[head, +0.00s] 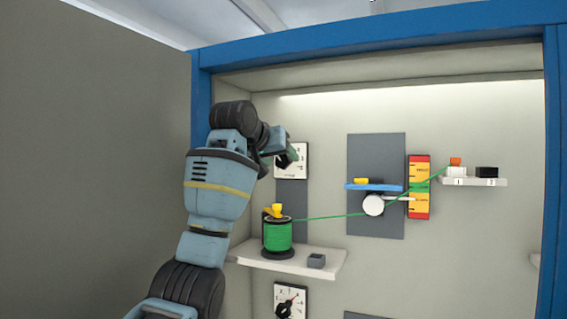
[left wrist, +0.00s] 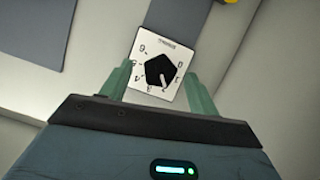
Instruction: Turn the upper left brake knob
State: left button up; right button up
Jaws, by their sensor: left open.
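The upper left brake knob (head: 284,161) is a black knob on a white dial plate (head: 300,172), partly hidden behind my left gripper in the head view. In the left wrist view the knob (left wrist: 160,70) is a black polygon with a white pointer mark toward the lower right of its dial. My left gripper (head: 283,147) is at the dial. Its two green fingers (left wrist: 158,79) are open, one on each side of the knob, toward the dial's lower part. I cannot tell whether they touch it. My right gripper is not in view.
A green cable spool (head: 278,237) stands on a white shelf (head: 325,262) below. Its green cable runs right past a white roller (head: 373,205) and a red-yellow gauge (head: 419,187). A lower dial (head: 290,301) has a similar knob. A grey wall panel (head: 95,150) stands at left.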

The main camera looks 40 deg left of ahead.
pick_arm(q)
jog(key=shift+x, duration=1.45)
jog(key=c, duration=1)
jog(key=shift+o, duration=0.2)
jog(key=shift+m+g+y, duration=0.3)
jog(key=shift+m+y, duration=0.5)
jog(key=shift+m, duration=0.4)
jog(key=shift+m+y, duration=1)
jog(key=shift+m, duration=0.3)
